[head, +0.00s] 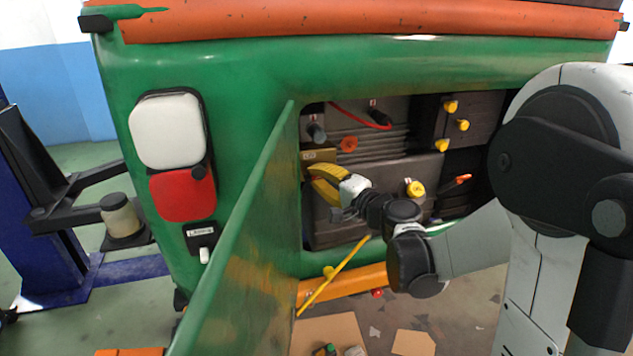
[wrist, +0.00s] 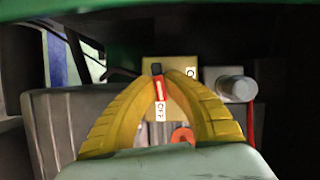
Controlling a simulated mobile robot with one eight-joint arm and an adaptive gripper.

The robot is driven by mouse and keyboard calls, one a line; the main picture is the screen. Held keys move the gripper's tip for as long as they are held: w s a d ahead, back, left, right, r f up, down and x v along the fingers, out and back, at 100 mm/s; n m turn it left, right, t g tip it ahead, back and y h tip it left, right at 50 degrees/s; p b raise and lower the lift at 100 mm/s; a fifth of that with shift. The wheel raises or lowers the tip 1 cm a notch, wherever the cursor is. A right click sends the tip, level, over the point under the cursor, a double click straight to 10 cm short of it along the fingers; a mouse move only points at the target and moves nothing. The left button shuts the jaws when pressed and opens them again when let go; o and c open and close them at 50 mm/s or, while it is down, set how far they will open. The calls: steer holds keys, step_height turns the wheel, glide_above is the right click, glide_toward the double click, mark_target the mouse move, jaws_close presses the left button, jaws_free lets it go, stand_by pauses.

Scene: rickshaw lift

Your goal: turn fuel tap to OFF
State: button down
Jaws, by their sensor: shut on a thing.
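The fuel tap's brass-coloured plate (wrist: 152,63) is straight ahead in the wrist view. In the head view this plate (head: 318,155) shows at the left of the engine bay. A thin lever (wrist: 157,70), black at the tip and red below, stands between my yellow fingertips. A white OFF label (wrist: 160,108) shows between the fingers, just below the lever. A second label (wrist: 191,72), starting with O, is partly hidden by the right finger. My gripper (wrist: 159,80) is shut on the lever; in the head view my gripper (head: 314,180) reaches into the bay.
The open green door (head: 240,240) stands left of my gripper, close to it. A grey cylindrical knob (wrist: 236,88) is just right of the plate in the wrist view. Yellow caps (head: 415,189) and a yellow rod (head: 333,275) are nearby in the head view.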

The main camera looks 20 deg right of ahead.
steer(key=shift+f+m+b, duration=0.15)
steer(key=shift+m+b, duration=0.3)
steer(key=shift+m, duration=0.25)
steer(key=c, duration=1.7)
jaws_free()
steer(key=shift+c, duration=0.2)
steer(key=v, duration=1.2)
steer(key=shift+f, duration=0.25)
